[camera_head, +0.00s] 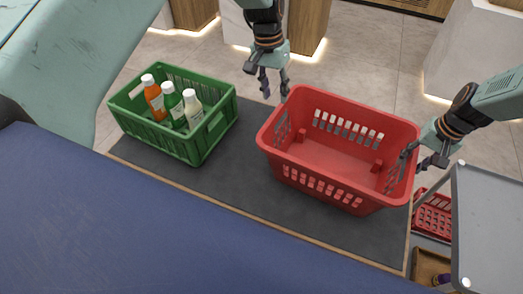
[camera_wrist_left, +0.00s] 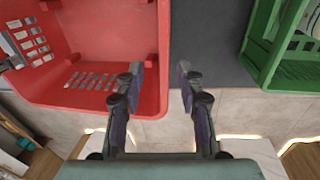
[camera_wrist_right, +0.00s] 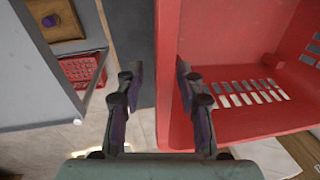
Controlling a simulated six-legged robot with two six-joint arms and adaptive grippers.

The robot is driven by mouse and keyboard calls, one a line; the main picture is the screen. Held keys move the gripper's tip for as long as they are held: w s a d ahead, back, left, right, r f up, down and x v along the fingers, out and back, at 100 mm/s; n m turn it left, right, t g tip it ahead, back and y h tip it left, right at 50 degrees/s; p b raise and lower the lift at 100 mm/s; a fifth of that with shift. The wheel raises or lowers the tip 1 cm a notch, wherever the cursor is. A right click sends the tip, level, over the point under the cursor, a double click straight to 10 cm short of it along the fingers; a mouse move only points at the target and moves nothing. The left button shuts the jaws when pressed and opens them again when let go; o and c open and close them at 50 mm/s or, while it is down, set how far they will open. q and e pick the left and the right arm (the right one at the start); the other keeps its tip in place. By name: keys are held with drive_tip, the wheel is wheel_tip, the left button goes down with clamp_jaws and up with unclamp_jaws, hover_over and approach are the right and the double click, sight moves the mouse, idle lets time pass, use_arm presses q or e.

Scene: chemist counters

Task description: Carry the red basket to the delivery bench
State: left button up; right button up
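The large red basket (camera_head: 345,190) is empty and stands upright on the dark mat (camera_head: 235,180) of the counter. My left gripper (camera_head: 276,93) is open near the basket's far left corner. In the left wrist view its fingertips (camera_wrist_left: 161,75) lie either side of the basket's edge (camera_wrist_left: 150,95), apparently not closed on it. My right gripper (camera_head: 425,158) is open at the basket's right end. In the right wrist view its fingertips (camera_wrist_right: 160,75) lie either side of the red end wall (camera_wrist_right: 168,40). I cannot tell whether either gripper touches the basket.
A green basket (camera_head: 180,145) with several bottles stands to the left on the mat. A grey shelf cart (camera_head: 490,220) stands close on the right, with a smaller red basket (camera_head: 433,217) low beside it. White and wood counters (camera_head: 480,55) stand beyond open floor (camera_head: 370,50).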

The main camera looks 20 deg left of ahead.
drive_tip(key=shift+a, duration=0.1)
drive_tip(key=shift+s+r, duration=0.1)
drive_tip(key=shift+r, duration=0.45)
use_arm(q)
drive_tip(key=shift+a+r, duration=0.2)
drive_tip(key=shift+r, duration=0.75)
use_arm(e)
wheel_tip(320, 180, up, 11)
drive_tip(key=d, duration=0.2)
drive_tip(key=shift+f, duration=0.15)
drive_tip(key=shift+a, duration=0.1)
